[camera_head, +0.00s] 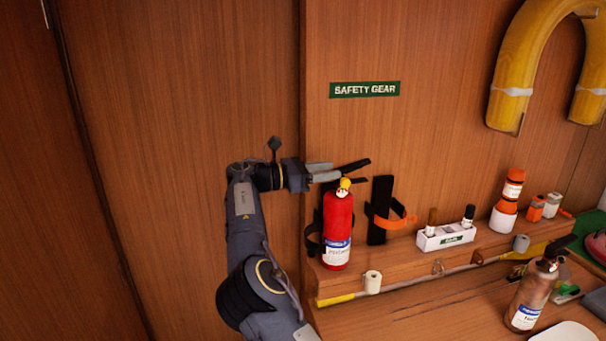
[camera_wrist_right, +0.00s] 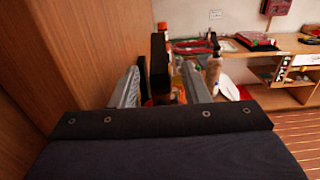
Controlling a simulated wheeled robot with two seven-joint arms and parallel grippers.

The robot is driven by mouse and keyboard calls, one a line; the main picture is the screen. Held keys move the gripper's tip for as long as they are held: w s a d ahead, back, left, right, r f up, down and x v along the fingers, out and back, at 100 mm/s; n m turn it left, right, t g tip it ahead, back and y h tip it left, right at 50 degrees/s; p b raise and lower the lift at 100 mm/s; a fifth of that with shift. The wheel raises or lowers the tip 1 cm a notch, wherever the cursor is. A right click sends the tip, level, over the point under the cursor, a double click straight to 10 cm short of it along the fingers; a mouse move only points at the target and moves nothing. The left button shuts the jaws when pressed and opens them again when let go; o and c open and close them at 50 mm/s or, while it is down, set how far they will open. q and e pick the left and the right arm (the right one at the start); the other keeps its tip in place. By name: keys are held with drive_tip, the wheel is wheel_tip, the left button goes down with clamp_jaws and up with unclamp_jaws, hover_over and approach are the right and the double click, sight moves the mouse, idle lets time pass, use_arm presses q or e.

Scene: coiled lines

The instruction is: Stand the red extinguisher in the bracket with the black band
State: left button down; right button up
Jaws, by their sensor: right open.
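The red extinguisher (camera_head: 338,225) stands upright on the wall shelf, its yellow gauge at the top and its label facing out. It is at the bracket with the black band (camera_head: 312,240), whose band shows at its left side; the back of this bracket is hidden behind it. I cannot tell whether the band goes around it. My right gripper (camera_head: 345,171) is open beside the top of the extinguisher, close to its head. In the right wrist view its fingers (camera_wrist_right: 170,85) stand apart. My left gripper is not in view.
A bracket with an orange band (camera_head: 381,208) stands empty to the right. Beyond it are a white holder (camera_head: 447,238) with two small bottles and orange containers (camera_head: 508,200). A brown extinguisher (camera_head: 531,298) stands on the lower surface. A yellow-ended pole (camera_head: 420,280) runs along the shelf front.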

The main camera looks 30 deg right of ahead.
drive_tip(key=v, duration=0.9)
drive_tip(key=shift+a+p, duration=0.15)
drive_tip(key=shift+p, duration=0.2)
